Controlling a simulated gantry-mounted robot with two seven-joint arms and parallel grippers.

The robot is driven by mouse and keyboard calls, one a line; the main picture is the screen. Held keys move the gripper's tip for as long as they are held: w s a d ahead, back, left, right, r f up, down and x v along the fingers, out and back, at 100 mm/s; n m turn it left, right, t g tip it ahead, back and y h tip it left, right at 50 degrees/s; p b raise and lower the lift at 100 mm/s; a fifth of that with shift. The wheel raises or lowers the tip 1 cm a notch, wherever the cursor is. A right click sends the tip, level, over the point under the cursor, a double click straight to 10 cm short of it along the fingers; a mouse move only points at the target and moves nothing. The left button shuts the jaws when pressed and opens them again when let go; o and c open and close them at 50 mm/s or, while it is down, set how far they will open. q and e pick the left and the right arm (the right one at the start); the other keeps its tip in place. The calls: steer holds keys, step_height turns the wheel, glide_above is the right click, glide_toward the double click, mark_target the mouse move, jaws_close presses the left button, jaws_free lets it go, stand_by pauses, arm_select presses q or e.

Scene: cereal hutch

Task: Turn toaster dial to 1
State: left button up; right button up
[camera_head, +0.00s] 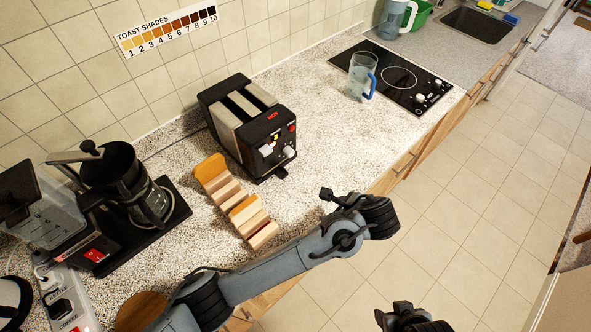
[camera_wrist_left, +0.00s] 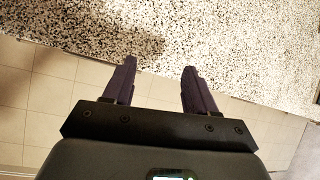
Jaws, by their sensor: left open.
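The black toaster (camera_head: 250,125) stands on the speckled counter against the tiled wall. Its front panel has pale round knobs, one of them the lower right dial (camera_head: 289,152); its setting is too small to read. My left gripper (camera_head: 328,197) is near the counter's front edge, to the right of and nearer than the toaster, apart from it. In the left wrist view its two fingers (camera_wrist_left: 160,78) are spread with nothing between them, and the toaster is not seen. A dark part of my right gripper (camera_head: 408,318) shows at the bottom edge; its fingers are unclear.
A toast shades chart (camera_head: 168,31) numbered 1 to 10 is on the wall. A wooden bread rack (camera_head: 236,200) stands left of my gripper. A coffee maker (camera_head: 125,195) is at left. A glass jug (camera_head: 361,76) is by the cooktop (camera_head: 398,77). Counter right of the toaster is clear.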

mark_target(292, 154)
arm_select(q)
steer(key=w+m+y+b, duration=0.1)
steer(key=w+t+y+b, duration=0.1)
steer(key=w, duration=0.1)
steer(key=w+a+m+t+y+b, duration=0.1)
steer(key=w, duration=0.1)
steer(key=shift+w+a+f+m, duration=0.1)
steer(key=shift+w+f+m, duration=0.05)
steer(key=shift+w+m, duration=0.15)
steer(key=w+a+r+m+t+y+b, duration=0.2)
steer(key=w+a+r+y+b, duration=0.1)
steer(key=w+r+b, duration=0.15)
steer(key=x, duration=1.1)
arm_select(e)
step_height(292, 154, down, 10)
steer(key=shift+r, duration=0.1)
